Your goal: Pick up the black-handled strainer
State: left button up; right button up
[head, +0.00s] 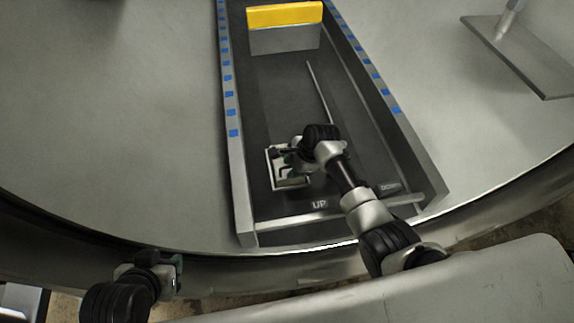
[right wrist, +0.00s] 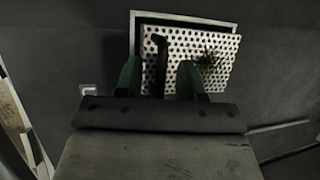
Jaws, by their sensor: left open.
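The strainer is a pale perforated plate (right wrist: 185,50) with a black upright handle (right wrist: 160,62), seen in the right wrist view. It sits over a light-rimmed square opening (right wrist: 136,20) in the dark floor of the trough. My right gripper (right wrist: 160,76) has its two green fingers apart, one on each side of the handle, with gaps showing. In the head view my right gripper (head: 284,152) reaches down over the square frame (head: 271,176) and hides most of the strainer. My left gripper (head: 172,270) is open and empty, outside the trough at the lower left.
The long dark trough (head: 241,190) has raised metal walls with blue marks. A yellow-topped block (head: 285,16) stands at its far end and a thin rod (head: 318,88) lies inside. A small green sprig (right wrist: 209,60) lies on the perforated plate. A flat plate (head: 535,55) is at the right.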

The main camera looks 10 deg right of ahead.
jog(key=shift+c, duration=0.3)
grip_shut()
jog(key=shift+r, duration=0.2)
jog(key=shift+r, duration=0.15)
notch_tip(320, 180, up, 3)
jog(key=shift+r+p, duration=0.1)
jog(key=shift+p, duration=0.9)
notch_tip(320, 180, up, 4)
jog(key=shift+f+p, duration=0.1)
jog(key=shift+p, duration=0.75)
notch_tip(320, 180, up, 2)
jog(key=shift+p, duration=0.35)
pick_arm(q)
jog(key=shift+s+a+f+g+y, duration=0.15)
jog(key=shift+s+a+f+g, duration=0.1)
jog(key=shift+s+f+g, duration=0.35)
jog(key=shift+s+a+f+g+y, duration=0.2)
jog(key=shift+s+a+f+g, duration=0.15)
jog(key=shift+s+g, duration=0.4)
jog(key=shift+s+a+f+g+y, duration=0.2)
jog(key=shift+s+f+g, duration=0.3)
jog(key=shift+s+g, duration=0.2)
pick_arm(e)
jog(key=shift+r, duration=0.25)
